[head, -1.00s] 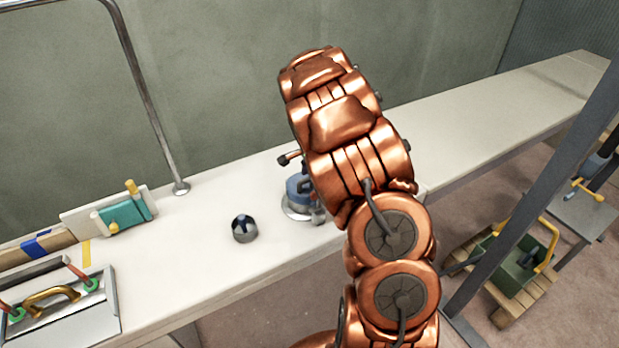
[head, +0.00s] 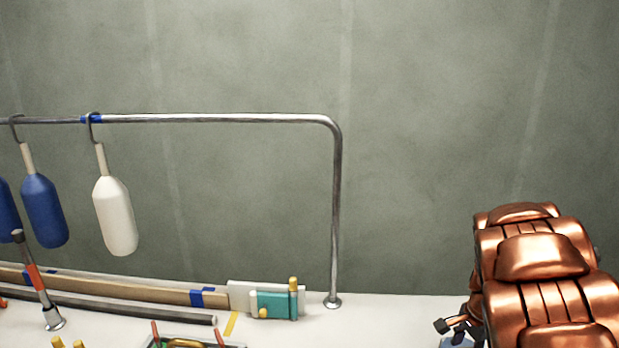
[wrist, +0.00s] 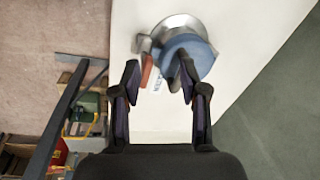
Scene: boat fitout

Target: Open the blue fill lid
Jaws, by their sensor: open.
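The blue fill lid (wrist: 195,52) shows in the wrist view as a rounded blue cap beside a round silver metal flange (wrist: 176,24) on the white deck surface. A small reddish-brown piece (wrist: 147,70) shows between the fingers near the left one.
A metal rail (head: 337,230) stands on the white deck (head: 385,320), with a white fender (head: 116,215) and blue fenders (head: 44,210) hanging from it. A teal block (head: 275,304) lies near its foot. In the wrist view a green bin (wrist: 88,103) stands below on the floor.

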